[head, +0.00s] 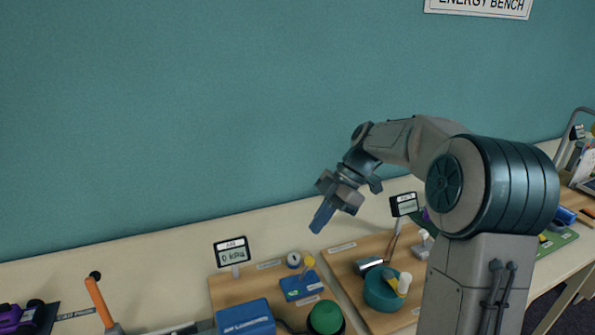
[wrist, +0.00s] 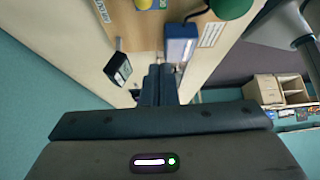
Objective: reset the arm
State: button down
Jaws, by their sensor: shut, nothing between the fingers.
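My gripper (head: 322,215) hangs in the air above the long bench, in front of the teal wall, with its blue fingers pointing down and to the left in the head view. In the wrist view my gripper (wrist: 159,75) shows its two fingers together, with nothing between them. My arm bends from the right side over the bench. The fingers are apart from everything on the bench. My arm hides part of the bench behind it on the right.
A wooden board below holds a gauge display (head: 232,254), a blue box (head: 245,318) and a green dome (head: 326,317). Another board holds a teal round container (head: 384,290) and a second display (head: 404,205). An orange-handled lever (head: 98,302) stands left. The air before the wall is clear.

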jog(key=s+d+f+m+t+h, duration=0.1)
jog(key=s+d+m+t+h, duration=0.1)
jog(key=s+m, duration=0.9)
jog(key=s+d+f+m+t+h, duration=0.1)
jog(key=s+d+m+t+h, duration=0.1)
jog(key=s+m, duration=0.9)
jog(key=t+h, duration=0.1)
jog(key=h, duration=0.1)
jog(key=shift+s+d+f+t+h, duration=0.3)
jog(key=shift+s+d+f+h, duration=0.05)
jog(key=shift+s+f+h, duration=0.05)
